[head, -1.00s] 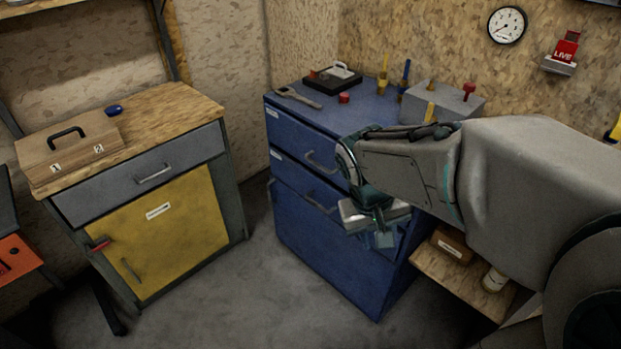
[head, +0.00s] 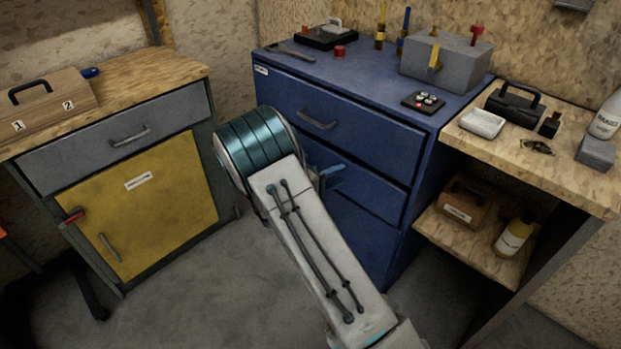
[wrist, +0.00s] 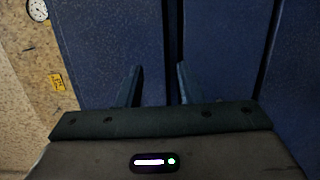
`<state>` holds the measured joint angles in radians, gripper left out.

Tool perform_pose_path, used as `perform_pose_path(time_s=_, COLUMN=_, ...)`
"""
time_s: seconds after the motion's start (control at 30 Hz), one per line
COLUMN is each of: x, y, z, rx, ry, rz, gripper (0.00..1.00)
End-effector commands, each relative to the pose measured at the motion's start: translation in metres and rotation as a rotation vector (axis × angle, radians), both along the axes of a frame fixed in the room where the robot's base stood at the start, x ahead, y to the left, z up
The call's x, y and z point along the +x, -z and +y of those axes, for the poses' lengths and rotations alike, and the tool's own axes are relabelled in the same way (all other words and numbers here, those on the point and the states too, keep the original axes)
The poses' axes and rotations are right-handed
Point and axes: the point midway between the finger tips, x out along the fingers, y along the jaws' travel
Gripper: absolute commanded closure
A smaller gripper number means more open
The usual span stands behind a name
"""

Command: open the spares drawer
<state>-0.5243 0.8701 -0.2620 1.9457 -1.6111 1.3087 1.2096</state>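The blue cabinet (head: 350,130) has stacked drawer fronts that look shut. A small white label (head: 262,70) is on its top drawer, too small to read, so I cannot tell which drawer is the spares one. The top drawer's bar handle (head: 317,121) is in clear view. My gripper (head: 332,178) is at the second drawer front, mostly hidden behind my forearm, and that drawer's handle is hidden. In the wrist view my gripper (wrist: 157,88) is open, its two fingers apart before the blue fronts near a dark seam. I see no handle between them, and cannot tell whether they touch anything.
A grey-drawer, yellow-door cabinet (head: 145,215) stands left, with a wooden case (head: 45,105) on top. A wooden bench (head: 560,165) with a lower shelf (head: 470,245) adjoins the blue cabinet at right. The floor (head: 230,290) between is clear.

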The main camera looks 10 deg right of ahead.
Motion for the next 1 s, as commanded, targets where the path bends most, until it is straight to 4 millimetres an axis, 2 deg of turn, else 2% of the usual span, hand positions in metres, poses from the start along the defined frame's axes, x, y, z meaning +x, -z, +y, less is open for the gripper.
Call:
perform_pose_path(time_s=0.03, x=0.012, y=0.03, z=0.014, rx=-0.044, ry=-0.071, rz=-0.011, gripper=0.66)
perform_pose_path(time_s=0.1, x=0.027, y=0.056, z=0.033, rx=-0.093, ry=-0.174, rz=-0.039, gripper=0.66)
perform_pose_path(time_s=0.3, x=0.053, y=0.116, z=0.081, rx=-0.17, ry=-0.422, rz=-0.098, gripper=0.66)
perform_pose_path(time_s=0.4, x=0.058, y=0.134, z=0.096, rx=-0.183, ry=-0.497, rz=-0.11, gripper=0.66)
perform_pose_path(time_s=0.5, x=0.061, y=0.142, z=0.103, rx=-0.189, ry=-0.537, rz=-0.118, gripper=0.66)
perform_pose_path(time_s=0.63, x=0.07, y=0.142, z=0.1, rx=-0.19, ry=-0.548, rz=-0.122, gripper=0.66)
perform_pose_path(time_s=0.77, x=0.088, y=0.138, z=0.088, rx=-0.19, ry=-0.545, rz=-0.122, gripper=0.66)
perform_pose_path(time_s=1.0, x=0.132, y=0.128, z=0.062, rx=-0.19, ry=-0.544, rz=-0.122, gripper=0.66)
